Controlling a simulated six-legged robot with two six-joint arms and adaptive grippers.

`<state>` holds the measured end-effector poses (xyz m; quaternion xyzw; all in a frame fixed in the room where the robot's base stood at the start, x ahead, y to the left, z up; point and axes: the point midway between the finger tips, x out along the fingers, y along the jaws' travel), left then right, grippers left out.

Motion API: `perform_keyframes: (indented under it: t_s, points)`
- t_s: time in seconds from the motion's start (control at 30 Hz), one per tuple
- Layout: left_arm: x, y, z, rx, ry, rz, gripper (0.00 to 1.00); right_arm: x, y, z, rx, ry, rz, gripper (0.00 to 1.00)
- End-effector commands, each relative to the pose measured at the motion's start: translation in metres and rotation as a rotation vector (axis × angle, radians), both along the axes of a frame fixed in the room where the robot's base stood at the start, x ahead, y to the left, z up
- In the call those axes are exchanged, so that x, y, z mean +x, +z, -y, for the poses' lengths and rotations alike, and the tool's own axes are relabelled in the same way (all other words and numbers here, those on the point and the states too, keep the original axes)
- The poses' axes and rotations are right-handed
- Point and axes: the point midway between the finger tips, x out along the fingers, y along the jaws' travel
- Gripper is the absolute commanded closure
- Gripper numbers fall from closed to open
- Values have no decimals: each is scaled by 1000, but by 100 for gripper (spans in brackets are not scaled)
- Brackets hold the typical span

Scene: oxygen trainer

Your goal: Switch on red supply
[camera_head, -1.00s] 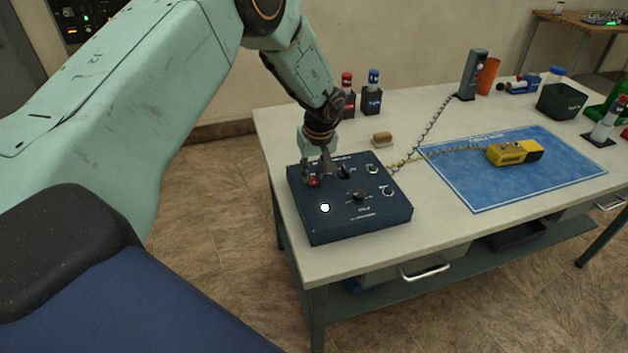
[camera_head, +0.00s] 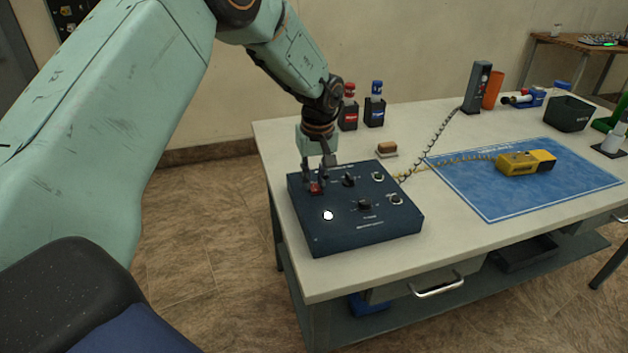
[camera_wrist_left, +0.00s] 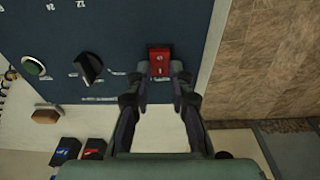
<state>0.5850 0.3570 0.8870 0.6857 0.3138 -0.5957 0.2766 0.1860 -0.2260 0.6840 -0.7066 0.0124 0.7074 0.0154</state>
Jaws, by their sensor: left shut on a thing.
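The dark blue control box (camera_head: 350,235) sits on the near left part of the table. A small red switch (camera_head: 316,188) is on its top face near the left edge. It also shows in the left wrist view (camera_wrist_left: 160,62), with light marks on it. My left gripper (camera_head: 317,184) reaches down from above. Its fingertips (camera_wrist_left: 160,70) are on either side of the red switch and shut on it. The switch's exact tilt is hard to tell. My right gripper is in neither view.
Black knobs (camera_head: 366,204), a green button (camera_head: 379,176) and a white lamp (camera_head: 328,215) share the box top. Red (camera_head: 349,112) and blue (camera_head: 375,110) bottles stand behind. A yellow device (camera_head: 522,163) lies on a blue mat (camera_head: 490,205) to the right.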

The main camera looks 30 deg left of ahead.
Motion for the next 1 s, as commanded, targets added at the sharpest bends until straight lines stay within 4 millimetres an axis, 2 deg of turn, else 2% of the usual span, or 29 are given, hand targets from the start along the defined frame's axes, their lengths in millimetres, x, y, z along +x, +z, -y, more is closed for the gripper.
perform_keyframes:
  t_s: [0.17, 0.2, 0.47, 0.77, 0.87, 1.0]
  points:
    - [-5, -3, 3, -6, 3, -16, 100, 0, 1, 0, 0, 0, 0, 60]
    - [-5, -4, 3, -6, 3, -16, 79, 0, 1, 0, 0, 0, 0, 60]
    - [-4, -3, 2, -4, 2, -12, 57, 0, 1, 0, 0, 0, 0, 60]
    - [-3, -1, 2, -2, 2, -8, 57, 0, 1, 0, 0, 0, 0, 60]
    - [-2, 7, 3, -3, 1, -6, 57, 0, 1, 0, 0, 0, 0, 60]
    - [-4, 30, 5, -3, 1, -4, 57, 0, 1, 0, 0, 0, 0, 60]
